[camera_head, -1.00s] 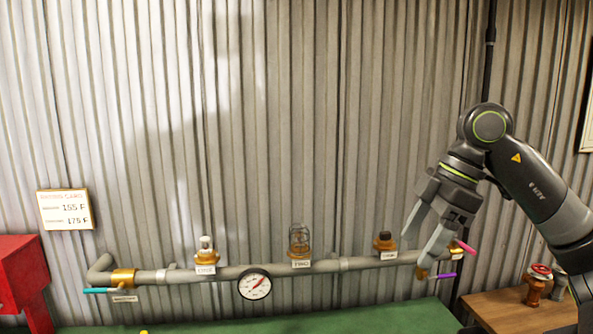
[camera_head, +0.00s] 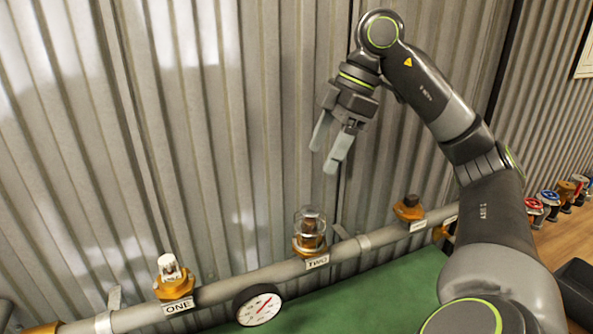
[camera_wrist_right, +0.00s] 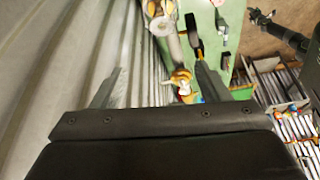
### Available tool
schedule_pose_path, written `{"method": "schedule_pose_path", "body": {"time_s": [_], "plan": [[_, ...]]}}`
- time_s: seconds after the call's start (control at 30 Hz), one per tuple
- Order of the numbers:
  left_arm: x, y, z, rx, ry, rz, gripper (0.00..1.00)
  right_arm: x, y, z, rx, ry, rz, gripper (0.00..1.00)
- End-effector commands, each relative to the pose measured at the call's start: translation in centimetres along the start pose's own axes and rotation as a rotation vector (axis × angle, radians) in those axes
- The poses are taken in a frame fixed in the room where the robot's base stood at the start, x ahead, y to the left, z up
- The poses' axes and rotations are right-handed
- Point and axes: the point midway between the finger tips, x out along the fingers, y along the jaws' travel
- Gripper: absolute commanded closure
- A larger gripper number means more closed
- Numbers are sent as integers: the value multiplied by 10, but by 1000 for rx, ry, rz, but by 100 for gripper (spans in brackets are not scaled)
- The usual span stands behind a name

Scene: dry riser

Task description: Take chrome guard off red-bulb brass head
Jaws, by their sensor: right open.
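The chrome guard (camera_head: 310,218) is a clear-looking wire cage around the brass head (camera_head: 309,246) labelled TWO, on the grey pipe. The bulb inside looks dark; its colour is hard to tell. My right gripper (camera_head: 327,157) is open and empty, pointing down, above the guard and apart from it. In the right wrist view my fingers (camera_wrist_right: 156,68) stand wide apart with nothing held; small brass fittings on the pipe show beyond them, too small to identify surely. My left gripper is not in view.
Head ONE (camera_head: 173,278) has a white top; another brass head (camera_head: 409,208) stands right of TWO. A gauge (camera_head: 258,305) hangs below the pipe. The corrugated wall (camera_head: 245,120) is close behind. A green surface (camera_head: 385,285) lies below. Several valves (camera_head: 549,197) sit far right.

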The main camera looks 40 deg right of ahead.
Motion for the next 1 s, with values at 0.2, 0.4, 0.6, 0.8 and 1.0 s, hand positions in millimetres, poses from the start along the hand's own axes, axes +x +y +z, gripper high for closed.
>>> {"method": "schedule_pose_path", "body": {"time_s": [0.2, 0.4, 0.6, 0.8, 1.0], "plan": [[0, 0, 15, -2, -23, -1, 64, 36, 0, 0, -1, -2, -6, 31], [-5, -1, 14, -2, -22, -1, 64, 75, -1, 0, -1, 0, -6, 31], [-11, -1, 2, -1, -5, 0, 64, 114, -2, -1, -1, 2, -7, 31], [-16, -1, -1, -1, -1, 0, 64, 146, -1, -1, -1, 2, -4, 31], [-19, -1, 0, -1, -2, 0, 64, 163, 0, 0, -1, 0, -2, 31]]}}
